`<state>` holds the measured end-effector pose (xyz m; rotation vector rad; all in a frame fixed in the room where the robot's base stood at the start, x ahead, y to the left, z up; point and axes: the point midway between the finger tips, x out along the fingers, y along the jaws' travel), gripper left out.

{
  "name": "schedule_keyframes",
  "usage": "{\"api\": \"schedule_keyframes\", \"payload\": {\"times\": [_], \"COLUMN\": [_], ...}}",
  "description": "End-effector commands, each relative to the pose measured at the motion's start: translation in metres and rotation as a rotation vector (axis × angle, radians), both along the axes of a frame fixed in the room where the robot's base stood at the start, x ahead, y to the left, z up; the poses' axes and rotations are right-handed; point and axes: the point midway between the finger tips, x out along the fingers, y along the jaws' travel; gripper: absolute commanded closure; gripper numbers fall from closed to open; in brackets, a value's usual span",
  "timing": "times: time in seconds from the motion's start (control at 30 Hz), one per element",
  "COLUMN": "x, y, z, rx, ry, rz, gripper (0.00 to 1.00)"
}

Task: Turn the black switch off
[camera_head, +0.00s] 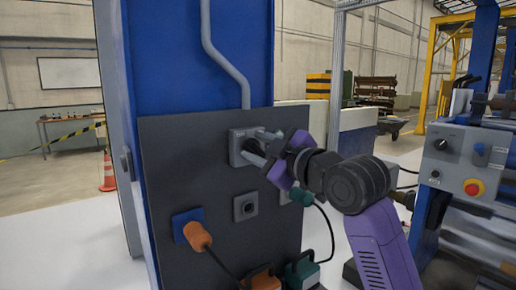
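A grey box (236,148) is mounted on the upper part of a dark panel, under a grey conduit. My gripper (258,147) reaches in from the right, with its fingertips at the front of this box. The two fingers look apart, one above the other. They cover the middle of the box, so the black switch is not clearly visible there, and I cannot tell whether they touch or hold it. Below is a second grey box (245,207) with a dark round centre.
The dark panel (180,150) is fixed to a blue column (160,60). An orange plug (196,236) sits in a blue socket below left. A green plug (300,197) with a cable is under my wrist. A machine with a red button (473,187) stands at right.

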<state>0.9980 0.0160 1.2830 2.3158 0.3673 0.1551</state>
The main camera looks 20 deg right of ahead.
Motion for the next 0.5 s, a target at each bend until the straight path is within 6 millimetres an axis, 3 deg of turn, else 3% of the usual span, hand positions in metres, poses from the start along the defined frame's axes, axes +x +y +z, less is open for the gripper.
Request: {"api": "schedule_keyframes", "payload": {"times": [0.27,0.5], "x": [-0.003,-0.034], "y": [-0.001,-0.012], "z": [0.0,-0.001], "rx": [0.002,0.002], "ry": [0.0,-0.002], "rz": [-0.001,-0.003], "gripper": [0.62,0.62]}}
